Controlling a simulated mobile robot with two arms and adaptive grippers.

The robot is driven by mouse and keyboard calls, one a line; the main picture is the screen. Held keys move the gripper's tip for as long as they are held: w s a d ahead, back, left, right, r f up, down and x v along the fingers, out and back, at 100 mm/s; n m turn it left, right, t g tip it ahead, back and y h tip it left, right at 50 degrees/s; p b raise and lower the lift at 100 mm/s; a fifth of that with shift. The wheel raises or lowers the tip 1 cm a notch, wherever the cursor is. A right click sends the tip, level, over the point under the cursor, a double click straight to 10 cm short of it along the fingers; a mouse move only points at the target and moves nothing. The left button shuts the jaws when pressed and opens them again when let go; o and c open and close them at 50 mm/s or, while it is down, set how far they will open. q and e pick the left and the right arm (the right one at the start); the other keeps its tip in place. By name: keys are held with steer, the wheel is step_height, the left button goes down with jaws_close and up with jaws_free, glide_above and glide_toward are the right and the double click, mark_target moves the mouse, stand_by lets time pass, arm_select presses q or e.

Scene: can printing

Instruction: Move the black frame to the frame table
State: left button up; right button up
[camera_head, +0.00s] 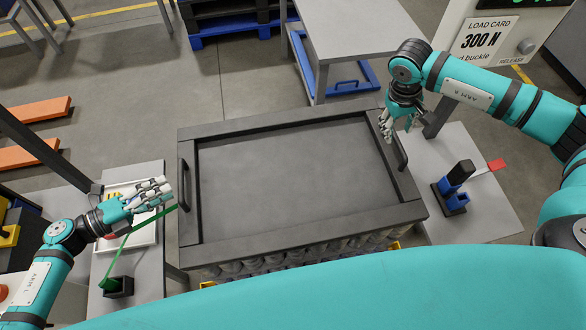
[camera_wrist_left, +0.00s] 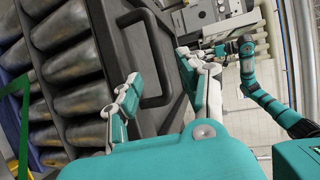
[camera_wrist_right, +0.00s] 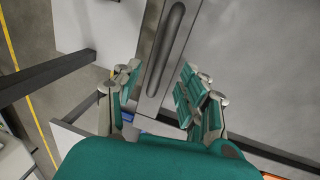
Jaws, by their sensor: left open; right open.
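The black frame (camera_head: 300,132) lies flat on a bed of cans in the middle of the head view, with a grey panel inside its rim. It has a left handle (camera_head: 184,185) and a right handle (camera_head: 400,150). My left gripper (camera_head: 166,192) is open beside the left handle. In the left wrist view its fingers (camera_wrist_left: 160,82) stand on both sides of that handle (camera_wrist_left: 158,55). My right gripper (camera_head: 388,130) is open above the right rim. In the right wrist view its fingers (camera_wrist_right: 155,85) are apart, with the right handle (camera_wrist_right: 168,45) just beyond them.
A grey table (camera_head: 360,28) stands behind the frame, with a blue frame (camera_head: 345,80) below it. A side table at left (camera_head: 150,270) holds a white tray and a green tool. A right side table (camera_head: 480,215) holds a blue-black device (camera_head: 453,190). Cans (camera_head: 300,257) show under the frame.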

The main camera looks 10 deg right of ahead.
mark_target(180, 182)
arm_select(q)
steer(key=shift+x, duration=2.7)
arm_select(e)
steer(key=shift+d+f, duration=0.25)
steer(key=shift+f, duration=1.1)
steer(key=shift+d+f, duration=0.25)
steer(key=shift+f, duration=1.05)
arm_select(q)
jaws_close()
arm_select(e)
jaws_close()
arm_select(q)
steer(key=shift+s, duration=0.1)
